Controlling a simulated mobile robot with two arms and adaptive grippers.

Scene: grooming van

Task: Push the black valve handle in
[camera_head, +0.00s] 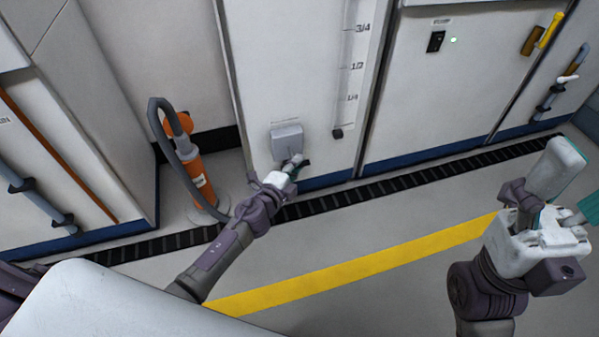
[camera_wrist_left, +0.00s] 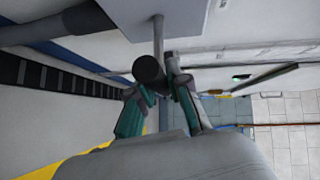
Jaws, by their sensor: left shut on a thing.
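The black valve handle (camera_wrist_left: 149,69) shows in the left wrist view as a dark round grip at the end of a thin grey rod. The rod comes out of a grey box, which in the head view (camera_head: 287,137) sits low on the white panel. My left gripper (camera_head: 298,163) is at the lower edge of this box. In the left wrist view its teal-padded fingers (camera_wrist_left: 160,100) are on either side of the handle, shut on it. In the head view the gripper mostly hides the handle. My right gripper (camera_head: 574,188) is at the right, fingers apart, empty.
An orange cylinder (camera_head: 196,172) with a grey hose stands on the floor left of the panel. A level gauge (camera_head: 352,70) with a black knob (camera_head: 337,133) is right of the box. A dark floor grate (camera_head: 390,184) runs along the cabinets. The floor by the yellow stripe (camera_head: 370,264) is clear.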

